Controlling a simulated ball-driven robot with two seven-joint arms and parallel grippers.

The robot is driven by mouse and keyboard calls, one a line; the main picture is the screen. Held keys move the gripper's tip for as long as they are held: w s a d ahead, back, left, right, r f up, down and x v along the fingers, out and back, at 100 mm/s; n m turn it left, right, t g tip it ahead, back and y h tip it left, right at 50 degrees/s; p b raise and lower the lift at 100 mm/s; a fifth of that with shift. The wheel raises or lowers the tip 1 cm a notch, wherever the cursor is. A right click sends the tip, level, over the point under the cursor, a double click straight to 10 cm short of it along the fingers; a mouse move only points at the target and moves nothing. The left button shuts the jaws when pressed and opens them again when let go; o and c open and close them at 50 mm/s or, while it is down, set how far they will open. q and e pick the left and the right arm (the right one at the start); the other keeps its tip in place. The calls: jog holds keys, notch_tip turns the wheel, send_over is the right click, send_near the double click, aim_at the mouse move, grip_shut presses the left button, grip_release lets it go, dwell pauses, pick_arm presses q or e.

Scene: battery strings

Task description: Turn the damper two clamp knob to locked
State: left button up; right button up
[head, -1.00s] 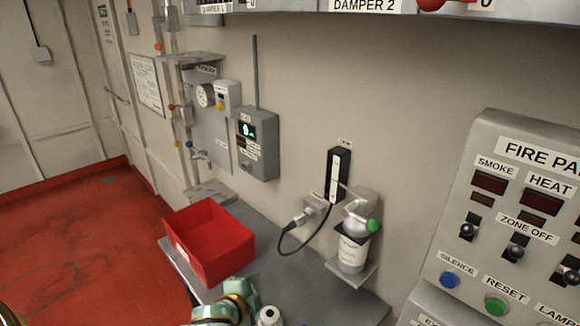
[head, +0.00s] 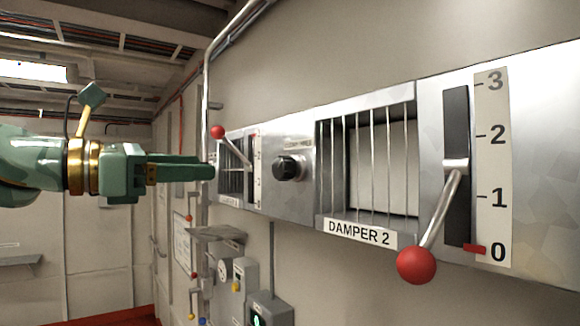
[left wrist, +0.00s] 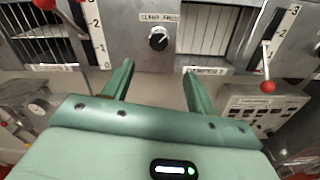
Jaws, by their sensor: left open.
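The clamp knob (head: 287,167) is a round black knob on the metal panel, just left of the damper 2 grille (head: 370,160). In the left wrist view the knob (left wrist: 158,39) sits below a label (left wrist: 159,17) that seems to read CLAMP FREE. My left gripper (head: 206,170) is open and empty, left of the knob and apart from it. In the left wrist view its two fingers (left wrist: 159,69) point toward the panel, with the knob beyond the gap between them. The knob's exact pointer direction is too small to tell. My right gripper is not in view.
The damper 2 lever with its red ball (head: 417,265) sticks out right of the grille, beside a 0 to 3 scale (head: 495,160). Another damper's lever, with a red ball (head: 218,132), is left of the knob. Grey boxes (head: 268,310) hang on the wall below.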

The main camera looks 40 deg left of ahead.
aim_at(277, 168)
pick_arm(q)
jog(key=p+x, duration=0.6)
jog(key=x, duration=0.9)
jog(key=shift+w, duration=0.45)
jog(key=shift+c, duration=0.3)
jog(key=c, duration=0.9)
